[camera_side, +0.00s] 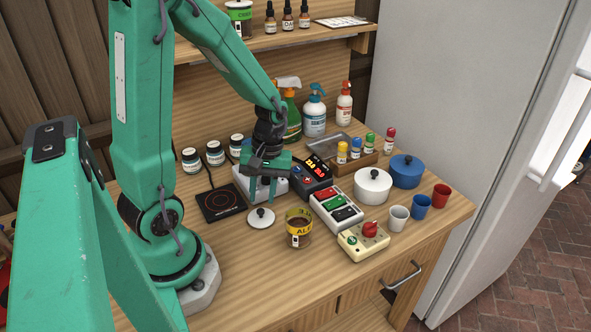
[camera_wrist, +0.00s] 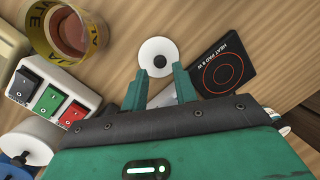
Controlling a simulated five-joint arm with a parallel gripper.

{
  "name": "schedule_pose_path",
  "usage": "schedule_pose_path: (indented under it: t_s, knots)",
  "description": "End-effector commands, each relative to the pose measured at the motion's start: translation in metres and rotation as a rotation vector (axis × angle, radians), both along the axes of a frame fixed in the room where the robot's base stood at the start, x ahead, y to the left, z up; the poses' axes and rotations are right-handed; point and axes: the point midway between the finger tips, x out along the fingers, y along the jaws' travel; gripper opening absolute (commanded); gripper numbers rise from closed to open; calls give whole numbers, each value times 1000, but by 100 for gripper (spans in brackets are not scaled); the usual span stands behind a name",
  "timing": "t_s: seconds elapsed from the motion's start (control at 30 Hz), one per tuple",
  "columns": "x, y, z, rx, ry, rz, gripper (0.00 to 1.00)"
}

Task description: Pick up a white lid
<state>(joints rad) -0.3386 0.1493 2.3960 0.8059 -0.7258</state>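My gripper (camera_side: 262,198) points down above the bench behind the lid, near a white device. In the wrist view my gripper (camera_wrist: 159,72) has its two green fingers apart, with nothing held between them. The knob appears roughly in line with the gap. A white pot (camera_side: 373,191) with a white, black-knobbed top stands farther right.
A red, green and black switch box (camera_side: 336,210) and a cream box with a red knob (camera_side: 363,241) stand farther right. Bench in front of the lid is clear.

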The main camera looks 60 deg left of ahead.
Motion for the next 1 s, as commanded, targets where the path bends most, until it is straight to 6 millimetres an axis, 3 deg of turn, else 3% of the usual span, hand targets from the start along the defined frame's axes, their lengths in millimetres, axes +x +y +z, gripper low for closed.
schedule_pose_path:
  t_s: [0.4, 1.0]
  knots:
    - [-8, -5, -39, 0, 4, 0, 28]
    - [-9, -5, -43, 1, 2, 0, 28]
